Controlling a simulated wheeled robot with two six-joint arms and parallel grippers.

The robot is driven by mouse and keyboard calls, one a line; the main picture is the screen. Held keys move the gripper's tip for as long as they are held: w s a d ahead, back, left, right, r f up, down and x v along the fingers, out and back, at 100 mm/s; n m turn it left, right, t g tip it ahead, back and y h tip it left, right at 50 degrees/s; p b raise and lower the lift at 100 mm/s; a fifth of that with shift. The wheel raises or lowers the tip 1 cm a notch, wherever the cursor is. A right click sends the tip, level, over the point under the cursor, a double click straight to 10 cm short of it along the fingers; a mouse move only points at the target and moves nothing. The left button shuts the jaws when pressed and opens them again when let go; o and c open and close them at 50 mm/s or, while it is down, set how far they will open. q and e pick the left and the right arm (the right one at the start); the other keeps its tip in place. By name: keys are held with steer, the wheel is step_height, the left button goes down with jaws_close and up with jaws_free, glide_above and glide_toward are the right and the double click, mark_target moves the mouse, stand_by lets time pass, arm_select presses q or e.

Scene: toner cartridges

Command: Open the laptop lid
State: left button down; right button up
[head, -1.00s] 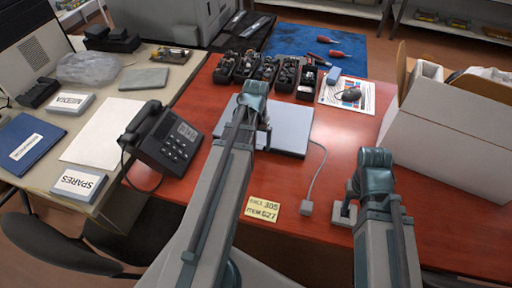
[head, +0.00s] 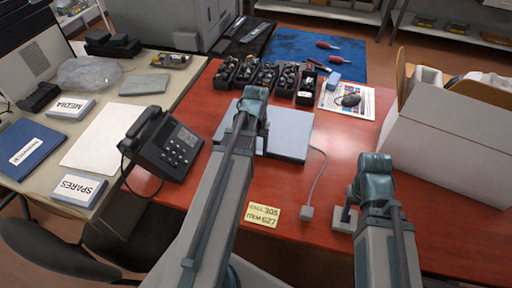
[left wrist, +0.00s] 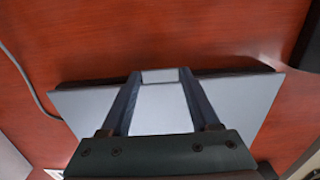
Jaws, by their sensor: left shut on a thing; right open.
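The laptop (head: 288,130) is a flat silver-grey slab on the red desk, partly hidden by my left arm in the head view. It looks shut or nearly shut there. In the left wrist view its grey lid (left wrist: 75,105) fills the middle, with a dark strip along its far edge. My left gripper (left wrist: 160,77) is shut on the lid at the middle of that edge. In the head view its fingers are mostly hidden behind the arm. My right gripper (head: 345,217) is open and empty, low at the desk's front, right of the laptop and apart from it.
A grey cable (head: 318,180) runs from the laptop to a small plug (head: 307,213). A black phone (head: 163,145) stands left. Several black trays (head: 265,77) stand behind. A yellow note (head: 263,215) lies in front. A large open box (head: 445,135) takes the right side.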

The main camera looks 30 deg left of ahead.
arm_select(q)
steer(key=w+a+r+p, duration=0.1)
steer(key=w+r+p, duration=0.6)
steer(key=r+p, duration=0.3)
steer(key=w+a+r+p, duration=0.2)
steer(key=w+r+p, duration=0.5)
steer(key=r+p, duration=0.3)
steer(key=shift+a+r, duration=0.2)
steer(key=shift+r, duration=0.05)
steer(key=c, duration=1.4)
jaws_free()
steer(key=shift+w+f, duration=0.1)
steer(key=shift+f, duration=0.3)
steer(key=shift+o, duration=1.2)
steer(key=shift+w+f, duration=0.15)
steer(key=shift+f, duration=0.1)
steer(key=o, duration=0.5)
steer(key=shift+s+r, duration=0.2)
steer(key=shift+s, duration=0.1)
steer(key=shift+c, duration=0.2)
steer(key=o, duration=0.6)
steer(key=shift+s, duration=0.1)
arm_select(e)
step_height(320, 180, up, 20)
steer(key=shift+f, duration=0.25)
